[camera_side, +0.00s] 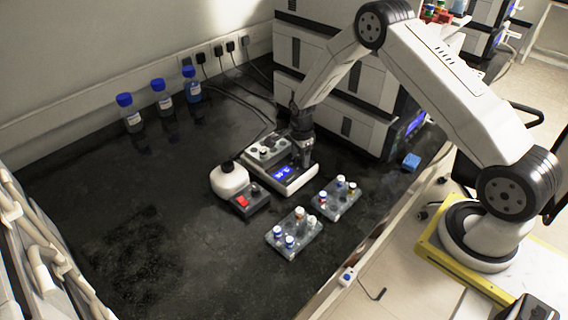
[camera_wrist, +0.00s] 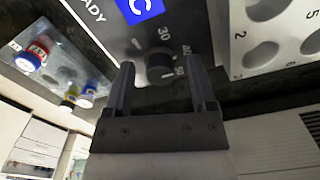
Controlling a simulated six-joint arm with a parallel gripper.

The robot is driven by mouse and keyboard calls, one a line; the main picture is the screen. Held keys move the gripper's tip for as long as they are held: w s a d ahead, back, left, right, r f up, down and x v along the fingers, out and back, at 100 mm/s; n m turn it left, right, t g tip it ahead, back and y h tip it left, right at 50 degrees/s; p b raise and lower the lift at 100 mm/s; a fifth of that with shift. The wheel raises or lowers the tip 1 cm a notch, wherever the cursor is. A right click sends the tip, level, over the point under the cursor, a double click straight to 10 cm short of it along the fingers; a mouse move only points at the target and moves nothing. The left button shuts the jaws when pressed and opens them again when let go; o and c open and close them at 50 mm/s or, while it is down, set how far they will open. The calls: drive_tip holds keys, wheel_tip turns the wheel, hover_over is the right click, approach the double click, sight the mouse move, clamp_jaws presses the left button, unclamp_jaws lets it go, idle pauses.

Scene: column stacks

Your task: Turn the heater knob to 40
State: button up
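The heater (camera_side: 297,184) is a white block unit with a lit blue display, standing on the dark bench. Its display (camera_wrist: 140,8) shows a "C" in the wrist view, with "READY" printed nearby. The dark round heater knob (camera_wrist: 159,67) has dial marks including 30 and 50 around it; I cannot read its pointer setting surely. My gripper (camera_wrist: 160,65) is open, with one finger on each side of the knob and a visible gap to it. In the side view my gripper (camera_side: 302,135) is over the heater's right end and hides the knob.
A vial rack (camera_side: 294,246) and another (camera_side: 337,205) stand in front of the heater. Blue-capped bottles (camera_side: 163,99) stand by the wall. The bench's left side is clear.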

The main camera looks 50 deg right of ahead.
sight(300, 157)
idle(0.3)
drive_tip(key=shift+r, duration=3.9)
drive_tip(key=shift+s+a+r+n, duration=0.15)
drive_tip(key=shift+r+n, duration=0.15)
drive_tip(key=s+a+r+n+t, duration=0.1)
drive_tip(key=s+a+r+n, duration=0.4)
drive_tip(key=s+n, duration=0.5)
drive_tip(key=s+a+r+n+t, duration=0.1)
drive_tip(key=s+a+r+n, duration=0.3)
drive_tip(key=s+n, duration=0.6)
wheel_tip(300, 157, up, 2)
drive_tip(key=shift+s+a+r+t, duration=0.2)
drive_tip(key=shift+s+a+t, duration=0.1)
drive_tip(key=shift+a, duration=0.1)
